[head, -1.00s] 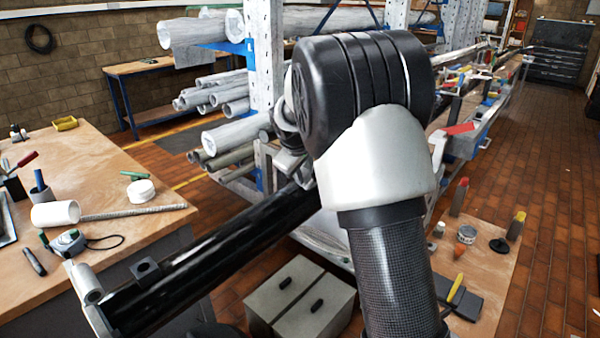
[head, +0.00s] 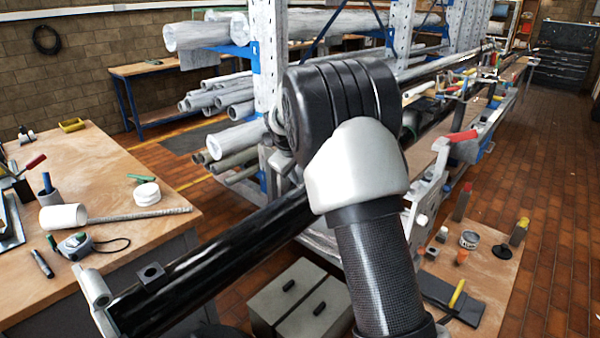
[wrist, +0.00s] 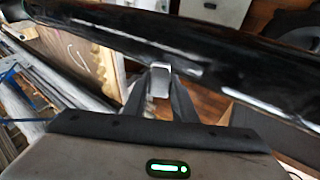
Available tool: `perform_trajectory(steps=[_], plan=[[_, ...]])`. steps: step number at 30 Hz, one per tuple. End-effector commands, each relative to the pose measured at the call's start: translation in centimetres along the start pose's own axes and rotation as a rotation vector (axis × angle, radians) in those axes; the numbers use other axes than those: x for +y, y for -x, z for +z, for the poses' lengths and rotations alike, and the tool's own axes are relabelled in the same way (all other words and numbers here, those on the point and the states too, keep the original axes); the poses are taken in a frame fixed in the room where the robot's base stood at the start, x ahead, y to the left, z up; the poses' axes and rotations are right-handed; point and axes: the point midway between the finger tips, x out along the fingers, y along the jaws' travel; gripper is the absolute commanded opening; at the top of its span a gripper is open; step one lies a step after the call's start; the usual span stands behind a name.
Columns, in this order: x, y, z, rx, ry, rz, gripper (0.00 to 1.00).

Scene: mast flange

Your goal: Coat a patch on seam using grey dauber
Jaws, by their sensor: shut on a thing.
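The black mast tube (head: 215,262) runs diagonally in the head view, with a grey end fitting (head: 92,292) at its lower left end. In the wrist view the glossy tube (wrist: 110,32) crosses the top, with pale streaks along it; I cannot tell which is the seam. My gripper (wrist: 160,85) is shut on a small light grey piece, seemingly the grey dauber (wrist: 159,82), whose tip is close to the tube's lower edge. I cannot tell whether it touches. In the head view my arm hides the gripper and the dauber.
A wooden bench (head: 130,215) at left holds a white roll, a tape measure and a white tub. At right a low wooden board (head: 490,270) carries cans, bottles and a yellow-handled tool. Grey boxes (head: 300,300) stand under the tube. The brick floor at far right is clear.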

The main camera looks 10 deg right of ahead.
Motion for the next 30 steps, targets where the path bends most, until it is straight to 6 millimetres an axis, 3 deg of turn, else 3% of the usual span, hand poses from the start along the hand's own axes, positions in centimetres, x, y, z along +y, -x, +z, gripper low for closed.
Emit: perform_trajectory(steps=[5, 21, 30], plan=[[0.1, 0.4, 0.1, -0.008, 0.0, -0.005, 0.02], [2.8, 4.8, -1.5, -0.004, 0.001, -0.002, 0.02], [2.9, 4.9, -1.6, -0.004, 0.0, -0.002, 0.02]])
